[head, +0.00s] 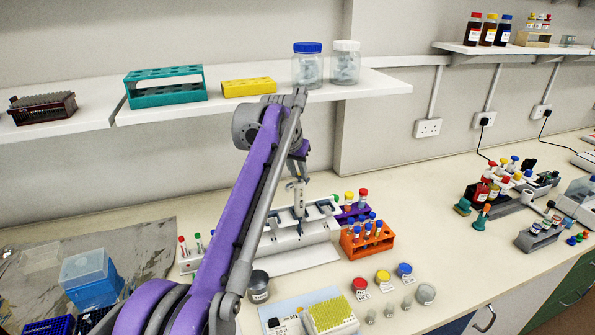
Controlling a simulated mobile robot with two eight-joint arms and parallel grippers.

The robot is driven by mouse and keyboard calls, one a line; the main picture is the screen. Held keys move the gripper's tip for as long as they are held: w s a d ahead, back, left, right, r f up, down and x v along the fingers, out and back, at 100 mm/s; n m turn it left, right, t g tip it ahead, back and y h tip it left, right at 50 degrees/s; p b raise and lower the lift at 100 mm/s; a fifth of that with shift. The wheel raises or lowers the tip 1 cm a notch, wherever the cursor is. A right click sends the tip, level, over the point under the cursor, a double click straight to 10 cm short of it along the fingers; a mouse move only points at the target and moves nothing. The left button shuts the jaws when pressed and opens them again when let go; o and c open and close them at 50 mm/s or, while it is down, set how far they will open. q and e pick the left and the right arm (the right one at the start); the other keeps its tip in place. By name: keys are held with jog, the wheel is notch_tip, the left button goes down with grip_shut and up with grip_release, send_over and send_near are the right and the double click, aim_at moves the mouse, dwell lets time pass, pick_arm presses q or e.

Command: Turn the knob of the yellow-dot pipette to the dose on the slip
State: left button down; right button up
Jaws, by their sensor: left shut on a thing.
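My left gripper (298,180) is above the white pipette stand (318,233), at the end of my purple and grey arm. It is shut on the upper end of a pale grey pipette (299,202), which stands upright at the stand. My arm hides the stand's left part. No yellow dot, dial figure or written slip can be made out at this size. My right gripper is not in view.
An orange rack (367,242) of blue-capped tubes stands right of the pipette stand. Red, yellow and blue-capped jars (383,277) and a yellow tip box (330,316) are in front. A blue box (90,281) is at left. The shelf (380,84) runs above.

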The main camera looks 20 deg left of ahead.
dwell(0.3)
pick_arm(q)
jog(key=shift+d+n+y, duration=0.15)
jog(key=shift+n+y, duration=0.55)
jog(key=shift+n, duration=0.8)
jog(key=shift+d+n+y, duration=0.1)
jog(key=shift+n+y, duration=0.5)
jog(key=shift+n, duration=0.8)
